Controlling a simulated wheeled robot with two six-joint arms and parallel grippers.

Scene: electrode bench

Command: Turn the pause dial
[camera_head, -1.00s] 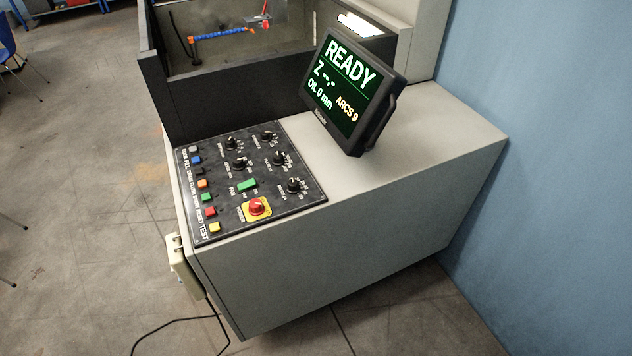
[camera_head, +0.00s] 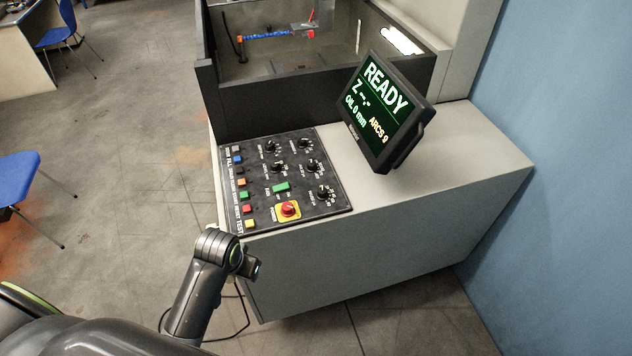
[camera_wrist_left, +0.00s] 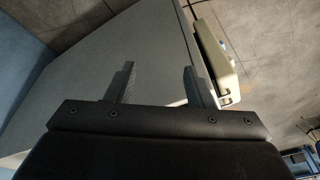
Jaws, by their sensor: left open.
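The control panel (camera_head: 262,205) is a black plate on the grey cabinet top. It carries several black rotary dials, among them the upper-left dial (camera_head: 270,147), upper-right dial (camera_head: 305,144), middle-left dial (camera_head: 277,168), middle-right dial (camera_head: 312,166) and lower-right dial (camera_head: 325,192). Their labels are too small to read, so I cannot tell which is the pause dial. My left gripper (camera_wrist_left: 158,85) is open and empty; its two fingers stand apart in the wrist view. In the head view my left arm is in front of the cabinet, below the panel's near-left corner and apart from it. My right gripper is out of view.
A red emergency knob (camera_head: 288,209) on a yellow square, a green button (camera_head: 281,188) and a column of coloured buttons are close to the dials. A tilted screen (camera_head: 380,112) reading READY stands behind right. A beige box (camera_wrist_left: 213,48) hangs on the cabinet side.

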